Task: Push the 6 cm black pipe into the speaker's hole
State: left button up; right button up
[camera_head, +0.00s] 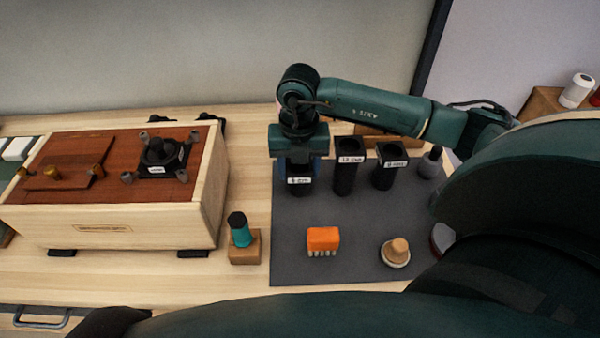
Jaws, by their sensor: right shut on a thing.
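The short black pipe (300,188) has a white label that seems to read 6 cm. It is upright over the back left of the grey mat, and I cannot tell whether it touches the mat. My right gripper (299,166) points down and is shut on it, hiding its upper part. The speaker (120,232) is a pale wooden box lying with its red-brown face (105,140) up. A brown plate (72,163) with brass knobs and a black round part (162,152) among several grey knobs are on that face. No open hole shows clearly. My left gripper is out of view.
A 12 cm pipe (345,178) and another black pipe (385,178) stand just right of my gripper. An orange brush (323,240) and a wooden-knobbed item (396,252) are on the mat (300,268). A teal-and-black item (240,230) stands on a wooden block (245,250) between speaker and mat.

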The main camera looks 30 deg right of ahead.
jog(key=shift+c, duration=1.3)
jog(key=shift+r, duration=0.15)
jog(key=shift+r+p, duration=1.85)
jog(key=shift+r, duration=0.6)
